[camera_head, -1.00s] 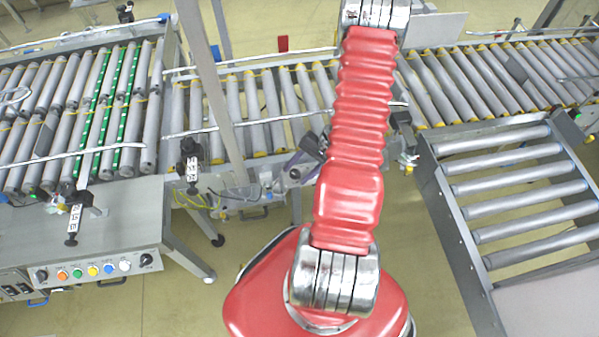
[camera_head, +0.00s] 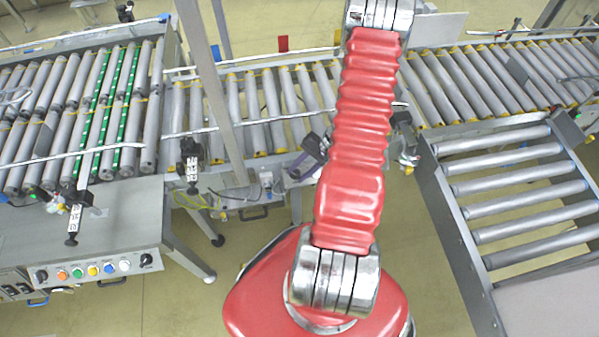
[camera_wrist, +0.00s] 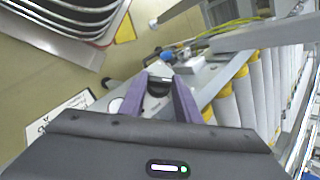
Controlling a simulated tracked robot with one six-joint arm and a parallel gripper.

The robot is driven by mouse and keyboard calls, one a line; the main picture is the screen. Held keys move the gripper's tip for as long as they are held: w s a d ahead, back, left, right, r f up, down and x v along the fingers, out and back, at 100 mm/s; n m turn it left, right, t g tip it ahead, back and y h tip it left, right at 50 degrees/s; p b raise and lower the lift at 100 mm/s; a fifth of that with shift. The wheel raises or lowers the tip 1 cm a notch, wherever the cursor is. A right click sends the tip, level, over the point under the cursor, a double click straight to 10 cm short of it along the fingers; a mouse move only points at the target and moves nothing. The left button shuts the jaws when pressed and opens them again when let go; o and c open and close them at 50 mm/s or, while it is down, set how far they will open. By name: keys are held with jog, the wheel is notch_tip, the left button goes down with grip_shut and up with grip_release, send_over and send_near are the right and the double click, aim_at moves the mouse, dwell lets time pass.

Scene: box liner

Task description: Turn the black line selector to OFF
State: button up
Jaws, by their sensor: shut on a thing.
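The black line selector (camera_wrist: 158,89) shows in the wrist view as a small black knob on a pale grey box face. My gripper (camera_wrist: 160,80) has its two purple fingers on either side of the knob and is shut on it. The fingers hide part of the knob, and I cannot read which setting it points to. In the head view my gripper (camera_head: 299,164) is at the grey box (camera_head: 268,184) on the front side of the middle roller conveyor. The selector itself is not clear there.
A round white part (camera_wrist: 115,106) sits beside my fingers. A roller conveyor (camera_wrist: 255,95) lies to the right in the wrist view. A separate control panel (camera_head: 95,268) with coloured buttons stands at the left. A low roller section (camera_head: 520,190) is at the right.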

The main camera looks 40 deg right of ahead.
jog(key=m+t, duration=0.3)
jog(key=shift+s+d+f+y, duration=0.1)
jog(key=shift+s+y, duration=0.1)
jog(key=shift+y, duration=0.2)
jog(key=shift+s+f+m+t+h, duration=0.15)
jog(key=shift+m+t+h, duration=0.15)
jog(key=shift+m+t, duration=1.65)
jog(key=o, duration=1)
jog(key=shift+o, duration=0.2)
jog(key=shift+s, duration=0.1)
jog(key=v, duration=1.3)
jog(key=shift+s, duration=0.45)
jog(key=shift+f+m, duration=0.1)
jog(key=shift+m, duration=0.15)
